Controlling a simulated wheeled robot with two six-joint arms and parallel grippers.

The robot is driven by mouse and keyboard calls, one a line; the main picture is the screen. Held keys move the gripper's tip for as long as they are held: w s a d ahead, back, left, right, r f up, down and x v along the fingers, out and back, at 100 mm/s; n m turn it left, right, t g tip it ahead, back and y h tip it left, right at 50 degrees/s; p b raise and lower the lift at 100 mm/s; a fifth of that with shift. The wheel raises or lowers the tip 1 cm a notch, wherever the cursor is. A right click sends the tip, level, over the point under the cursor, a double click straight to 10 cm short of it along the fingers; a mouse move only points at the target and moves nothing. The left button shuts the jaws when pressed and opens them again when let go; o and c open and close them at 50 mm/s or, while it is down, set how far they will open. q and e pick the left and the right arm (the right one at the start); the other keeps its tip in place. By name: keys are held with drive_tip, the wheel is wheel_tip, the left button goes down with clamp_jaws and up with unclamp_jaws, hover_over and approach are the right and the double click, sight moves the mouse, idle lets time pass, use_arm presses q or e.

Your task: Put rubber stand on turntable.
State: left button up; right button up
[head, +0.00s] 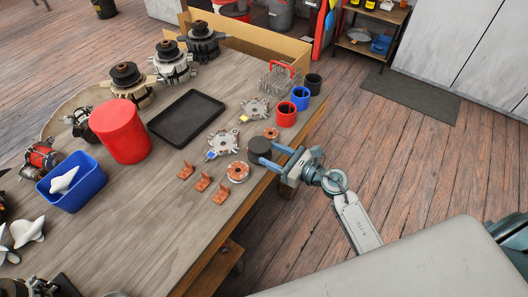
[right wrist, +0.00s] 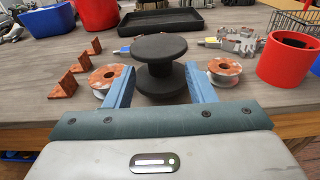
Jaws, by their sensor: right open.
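The rubber stand (head: 259,147) is a black spool with wide round ends, upright near the right edge of the workbench. In the right wrist view the stand (right wrist: 159,47) is centred ahead, its narrow waist behind the upper disc. My right gripper (head: 266,154) is open, and its blue fingers reach in from the right at the stand. In the right wrist view the fingertips (right wrist: 159,76) flank the stand with visible gaps on both sides. A pale round disc (head: 62,117), perhaps the turntable, lies at the far left, partly hidden by the red cylinder and alternator parts. My left gripper is not in view.
Copper-wound rings (head: 238,172), orange brackets (head: 203,182) and metal plates (head: 222,144) lie near the stand. Red (head: 286,114), blue and black cups stand beyond. A black tray (head: 187,117), a red cylinder (head: 121,131) and a blue bin (head: 72,192) lie to the left.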

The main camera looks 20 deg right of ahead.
drive_tip(key=b+v, duration=0.2)
drive_tip(key=v, duration=0.6)
